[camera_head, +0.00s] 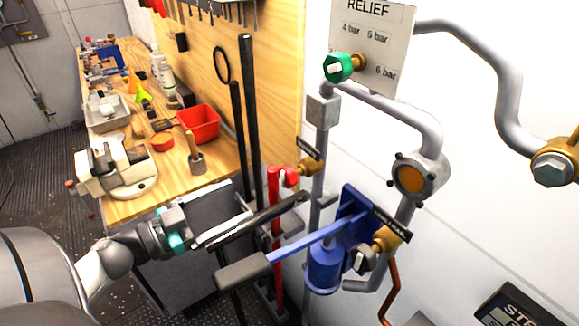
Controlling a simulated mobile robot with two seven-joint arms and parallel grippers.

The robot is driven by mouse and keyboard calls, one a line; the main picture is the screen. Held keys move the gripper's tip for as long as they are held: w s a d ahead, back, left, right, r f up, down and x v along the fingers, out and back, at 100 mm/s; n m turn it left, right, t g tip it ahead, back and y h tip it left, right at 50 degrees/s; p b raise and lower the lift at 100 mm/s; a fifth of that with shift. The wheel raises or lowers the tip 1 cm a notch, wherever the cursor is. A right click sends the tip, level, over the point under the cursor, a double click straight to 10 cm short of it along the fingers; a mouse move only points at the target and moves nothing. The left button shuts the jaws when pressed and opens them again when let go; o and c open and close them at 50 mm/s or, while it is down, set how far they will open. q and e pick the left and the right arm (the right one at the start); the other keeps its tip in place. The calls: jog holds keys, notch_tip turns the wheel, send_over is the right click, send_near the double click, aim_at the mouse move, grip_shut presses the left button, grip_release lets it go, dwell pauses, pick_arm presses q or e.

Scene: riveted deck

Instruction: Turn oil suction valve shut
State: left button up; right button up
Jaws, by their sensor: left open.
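My left gripper (243,215) reaches in from the left in front of the workbench, its silver fingers apart and empty. Another brass valve (310,166) with a red handle (284,177) and a black tag is on the vertical pipe, just beyond the gripper. The labels are too small or oblique to read, so I cannot tell which is the oil suction valve. The gripper touches neither valve. My right gripper is out of view.
A blue hand pump (325,268) has a long lever with a grey grip (242,272) crossing below the gripper. The cluttered bench (170,195) is behind.

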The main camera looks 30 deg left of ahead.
aim_at(282, 178)
pick_arm(q)
jog(key=x, duration=1.3)
jog(key=shift+a, duration=0.1)
jog(key=shift+w+d+p, duration=0.25)
jog(key=shift+w+p, duration=0.05)
jog(key=shift+w, duration=0.25)
jog(key=shift+c, duration=0.5)
jog(key=c, duration=1.3)
